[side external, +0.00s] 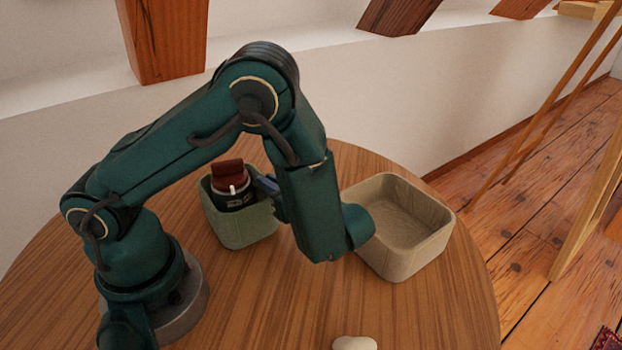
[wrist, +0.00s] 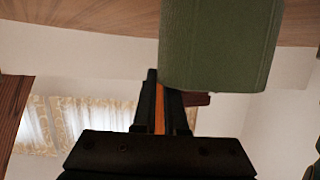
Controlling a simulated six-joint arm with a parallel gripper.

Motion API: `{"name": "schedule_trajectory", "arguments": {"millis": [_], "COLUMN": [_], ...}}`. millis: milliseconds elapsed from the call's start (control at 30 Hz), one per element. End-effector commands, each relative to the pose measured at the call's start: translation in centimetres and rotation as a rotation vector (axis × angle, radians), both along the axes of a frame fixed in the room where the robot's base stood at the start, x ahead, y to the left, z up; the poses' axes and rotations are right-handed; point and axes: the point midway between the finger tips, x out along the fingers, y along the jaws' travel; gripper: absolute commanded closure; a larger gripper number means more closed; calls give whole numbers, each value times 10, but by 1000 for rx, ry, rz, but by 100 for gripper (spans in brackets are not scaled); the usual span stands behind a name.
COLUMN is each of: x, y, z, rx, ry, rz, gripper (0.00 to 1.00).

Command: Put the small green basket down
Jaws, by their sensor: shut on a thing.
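The small green basket (side external: 240,228) is upright over the round table, just left of my gripper (side external: 268,187). My gripper is shut on the basket's right rim. A dark jar with a pale label and a red-brown top (side external: 233,187) is inside the basket and sticks up above its rim. In the wrist view the green basket (wrist: 220,45) fills the top centre right, with my gripper's fingers (wrist: 160,80) against its edge. The basket hides part of one finger. I cannot tell whether the basket's base touches the table.
A larger beige basket (side external: 425,235) stands on the table to the right, partly behind my wrist, and looks empty. A small whitish object (side external: 354,343) lies at the front of the round wooden table (side external: 270,315). The table is bare in front of the green basket.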

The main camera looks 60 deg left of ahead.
Motion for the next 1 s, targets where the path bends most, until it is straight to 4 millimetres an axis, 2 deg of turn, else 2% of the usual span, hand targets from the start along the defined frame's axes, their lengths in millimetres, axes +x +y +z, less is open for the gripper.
{"name": "schedule_trajectory", "arguments": {"millis": [33,100,467,567,1000], "x": [0,0,0,1,1], "y": [0,0,-2,-14,-91], "z": [-1,-1,2,6,29], "rx": [0,0,-1,-1,-2], "ry": [1,0,-2,-4,-1], "rz": [0,0,-1,-5,-4], "gripper": [87,60,60,60,60]}}
